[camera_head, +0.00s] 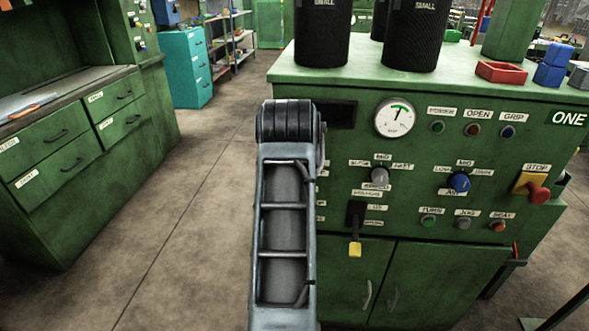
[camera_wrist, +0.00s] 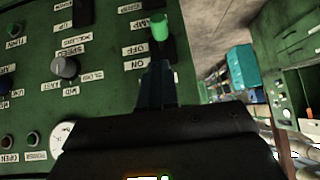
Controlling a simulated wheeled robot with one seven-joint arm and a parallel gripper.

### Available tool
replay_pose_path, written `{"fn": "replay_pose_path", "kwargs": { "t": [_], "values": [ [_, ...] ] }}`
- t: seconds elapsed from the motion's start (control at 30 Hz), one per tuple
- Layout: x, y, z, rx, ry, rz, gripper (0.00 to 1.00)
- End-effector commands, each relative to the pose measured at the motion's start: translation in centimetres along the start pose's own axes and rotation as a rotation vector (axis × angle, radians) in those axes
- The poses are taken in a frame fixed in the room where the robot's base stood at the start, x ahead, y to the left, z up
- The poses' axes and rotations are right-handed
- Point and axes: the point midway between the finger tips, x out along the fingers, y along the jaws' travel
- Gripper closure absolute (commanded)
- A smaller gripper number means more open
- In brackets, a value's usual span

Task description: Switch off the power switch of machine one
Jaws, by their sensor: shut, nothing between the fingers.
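Machine one (camera_head: 455,210) is a green cabinet on the right of the head view, with ONE lettered at its top right. In the wrist view its front panel is turned nearly upside down. An OFF label (camera_wrist: 136,49) and an ON label (camera_wrist: 134,66) show there. A bright green cylinder (camera_wrist: 162,28) juts out beyond my fingertips; I cannot tell whether it is a lamp or a switch handle. My gripper (camera_wrist: 158,70) is shut and empty, with its tips close beside these labels. It hides whatever lies directly behind it. In the head view my arm hides this part of the panel.
The panel carries a round gauge (camera_head: 397,117), a grey knob (camera_head: 379,176), a blue knob (camera_head: 459,182), a yellow-tipped lever (camera_head: 355,248) and a red stop button (camera_head: 539,194). Black cylinders (camera_head: 322,35) stand on top. The floor (camera_head: 185,210) to the left is clear.

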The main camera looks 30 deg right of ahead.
Motion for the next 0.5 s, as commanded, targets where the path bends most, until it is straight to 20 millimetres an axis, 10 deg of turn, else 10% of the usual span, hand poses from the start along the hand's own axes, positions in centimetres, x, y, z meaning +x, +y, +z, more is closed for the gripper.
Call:
{"fn": "replay_pose_path", "kwargs": {
  "t": [0.5],
  "values": [
    [-2.3, 0.0, 0.0, 0.000, 0.000, 0.001, 1.00]
  ]
}}
